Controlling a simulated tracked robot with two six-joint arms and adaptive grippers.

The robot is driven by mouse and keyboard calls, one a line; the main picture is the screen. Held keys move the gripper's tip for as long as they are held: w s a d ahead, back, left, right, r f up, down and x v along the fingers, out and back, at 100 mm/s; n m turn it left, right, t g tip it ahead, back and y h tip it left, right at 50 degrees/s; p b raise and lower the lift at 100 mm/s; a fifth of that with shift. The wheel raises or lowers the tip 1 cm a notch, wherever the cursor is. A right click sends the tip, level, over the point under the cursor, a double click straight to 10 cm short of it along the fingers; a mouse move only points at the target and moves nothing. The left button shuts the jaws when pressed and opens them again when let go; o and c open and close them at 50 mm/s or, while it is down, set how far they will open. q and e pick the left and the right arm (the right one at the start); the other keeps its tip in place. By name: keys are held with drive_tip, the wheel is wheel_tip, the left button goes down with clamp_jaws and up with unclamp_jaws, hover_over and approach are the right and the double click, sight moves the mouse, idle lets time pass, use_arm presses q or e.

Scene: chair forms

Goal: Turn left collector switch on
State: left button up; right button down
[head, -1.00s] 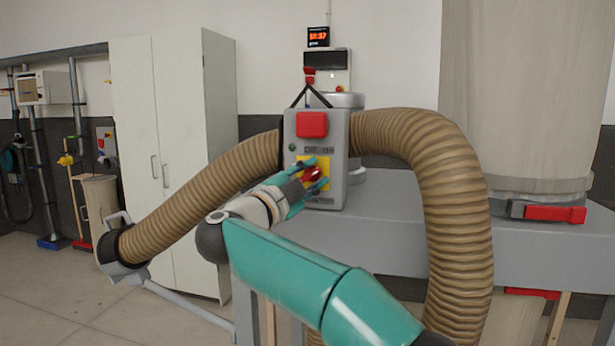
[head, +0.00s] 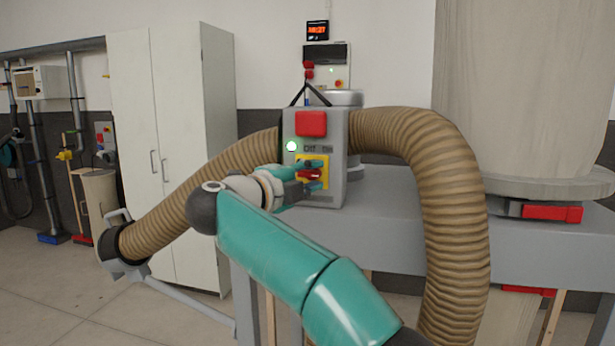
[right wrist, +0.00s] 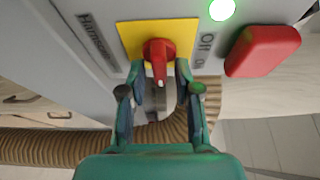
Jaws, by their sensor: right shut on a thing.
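The grey collector switch box (head: 334,150) stands on the machine in the middle of the head view. It has a red rotary switch (head: 310,173) on a yellow plate (head: 320,160), which also shows in the right wrist view (right wrist: 160,52). The indicator lamp (head: 292,146) glows bright green, also in the right wrist view (right wrist: 222,9). My right gripper (head: 318,175) is at the red switch, its fingers on either side of the knob and shut on it. In the right wrist view my right gripper (right wrist: 160,80) partly surrounds the knob. My left gripper is not in view.
A big red button (head: 311,123) sits above the switch. Ribbed brown hoses (head: 455,200) curve away on both sides of the box. A white cabinet (head: 185,150) stands at left. A red lever (head: 552,213) is at right under the pale bag.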

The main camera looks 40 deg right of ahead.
drive_tip(key=shift+f, duration=0.15)
drive_tip(key=c, duration=1.2)
unclamp_jaws()
drive_tip(key=shift+c, duration=0.2)
drive_tip(key=shift+o, duration=0.3)
drive_tip(key=shift+w+d, duration=0.1)
drive_tip(key=shift+d, duration=0.05)
drive_tip(key=v, duration=1.2)
